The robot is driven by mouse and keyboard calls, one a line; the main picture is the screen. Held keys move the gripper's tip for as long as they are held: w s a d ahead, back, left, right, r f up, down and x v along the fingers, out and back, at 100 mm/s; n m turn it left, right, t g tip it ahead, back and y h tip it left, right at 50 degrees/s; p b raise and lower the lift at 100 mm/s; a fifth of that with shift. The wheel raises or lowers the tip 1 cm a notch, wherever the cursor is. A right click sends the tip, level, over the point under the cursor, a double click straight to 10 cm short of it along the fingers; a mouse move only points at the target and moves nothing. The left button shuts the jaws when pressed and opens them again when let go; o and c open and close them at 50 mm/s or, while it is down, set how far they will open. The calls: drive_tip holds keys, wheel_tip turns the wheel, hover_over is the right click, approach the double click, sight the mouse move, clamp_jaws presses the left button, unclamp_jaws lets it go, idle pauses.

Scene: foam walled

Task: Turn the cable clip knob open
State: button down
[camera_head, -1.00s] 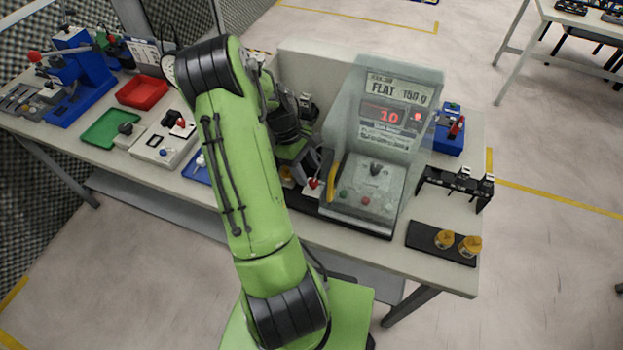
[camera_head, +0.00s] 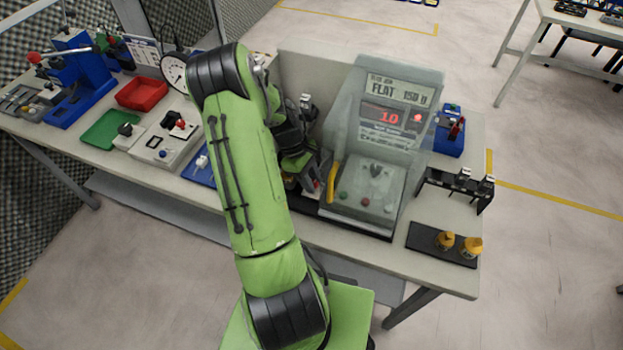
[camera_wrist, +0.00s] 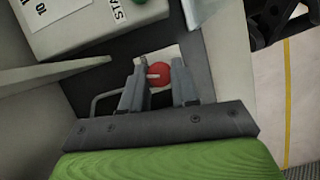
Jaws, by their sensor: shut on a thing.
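My gripper (camera_wrist: 158,88) points at a small red knob (camera_wrist: 160,73) in the wrist view. The red knob shows between the two grey fingers, in front of a pale square plate (camera_wrist: 172,53). The fingers are shut on the knob; the exact contact is hard to make out. A thin grey bent bar (camera_wrist: 97,103) sits beside the left finger. In the head view my gripper (camera_head: 313,180) is low beside the grey tester's left side, and my arm hides most of the clip. Whether the knob has turned cannot be told.
The grey tester (camera_head: 372,187) with a yellow handle (camera_head: 331,183) stands close on the right; its display is lit red. A dark rack (camera_head: 455,185) and a black tray (camera_head: 428,240) with two yellow-topped pieces are farther right. A red tray (camera_head: 142,93) and green tray (camera_head: 108,128) lie left.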

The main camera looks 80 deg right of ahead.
drive_tip(key=n+h, duration=0.2)
drive_tip(key=n, duration=0.3)
drive_tip(key=shift+a, duration=0.15)
drive_tip(key=n+h, duration=0.1)
drive_tip(key=n, duration=0.2)
drive_tip(key=n+t+h, duration=0.1)
drive_tip(key=n, duration=0.2)
drive_tip(key=shift+s+a+n, duration=0.1)
drive_tip(key=shift+n, duration=0.2)
drive_tip(key=shift+r, duration=0.1)
idle(0.4)
drive_tip(key=c, duration=0.9)
unclamp_jaws()
drive_tip(key=shift+o, duration=0.2)
drive_tip(key=p+v, duration=0.3)
drive_tip(key=v, duration=1.2)
drive_tip(key=shift+a+r, duration=0.3)
drive_tip(key=shift+a, duration=0.05)
